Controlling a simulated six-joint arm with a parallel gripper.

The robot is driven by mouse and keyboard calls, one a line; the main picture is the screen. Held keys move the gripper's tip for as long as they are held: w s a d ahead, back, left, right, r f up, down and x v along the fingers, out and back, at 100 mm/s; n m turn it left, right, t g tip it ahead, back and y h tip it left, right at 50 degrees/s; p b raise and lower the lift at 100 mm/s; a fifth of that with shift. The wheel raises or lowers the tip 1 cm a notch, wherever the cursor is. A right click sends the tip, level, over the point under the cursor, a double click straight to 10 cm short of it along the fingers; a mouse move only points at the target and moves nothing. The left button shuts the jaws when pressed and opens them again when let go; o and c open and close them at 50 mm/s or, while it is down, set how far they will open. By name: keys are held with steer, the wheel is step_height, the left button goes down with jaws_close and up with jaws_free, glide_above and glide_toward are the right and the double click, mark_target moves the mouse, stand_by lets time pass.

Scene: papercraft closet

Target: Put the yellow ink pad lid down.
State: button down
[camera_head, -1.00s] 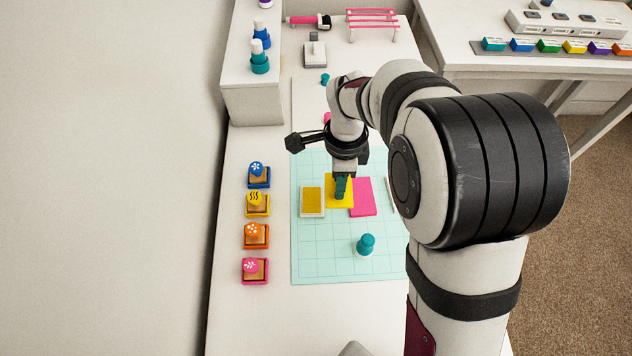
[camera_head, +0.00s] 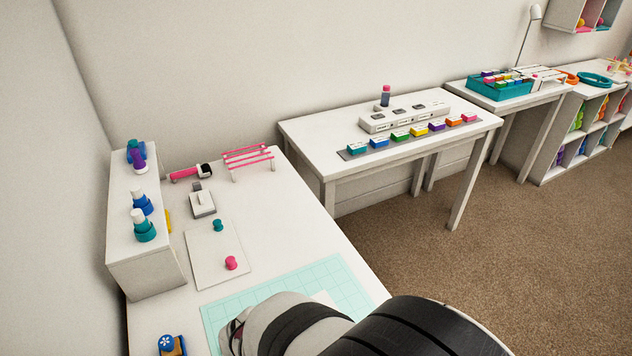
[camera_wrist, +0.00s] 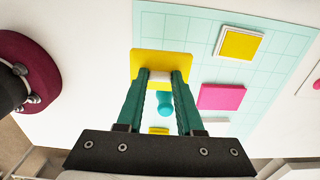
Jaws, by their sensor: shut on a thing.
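In the wrist view, the yellow ink pad lid (camera_wrist: 147,57) is at the tips of my gripper (camera_wrist: 161,76), with a small white patch between the two teal fingers. The fingers are shut on the lid. It looks large and lies over the edge of the mint grid mat (camera_wrist: 193,27); I cannot tell its height above the surface. The open ink pad (camera_wrist: 240,43), yellow with a white rim, lies on the mat to the upper right. In the head view, my arm hides much of the mat (camera_head: 345,285), and gripper and lid are out of sight.
A pink block (camera_wrist: 221,97) lies on the mat right of the fingers. A teal-handled stamp (camera_wrist: 165,103) shows between them. In the head view, a white shelf box (camera_head: 145,275) borders the desk's left, and a white board (camera_head: 208,265) carries teal and pink knobs.

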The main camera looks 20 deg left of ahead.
steer(key=s+a+f, duration=0.1)
steer(key=a+f, duration=0.1)
steer(key=a, duration=0.1)
steer(key=shift+s, duration=0.4)
steer(key=shift+s+a+f, duration=0.1)
steer(key=shift+a+f, duration=0.05)
steer(key=shift+f, duration=0.95)
steer(key=shift+a+f, duration=0.1)
steer(key=shift+f, duration=1)
steer(key=shift+f, duration=0.1)
steer(key=c, duration=0.5)
jaws_free()
steer(key=shift+c, duration=0.2)
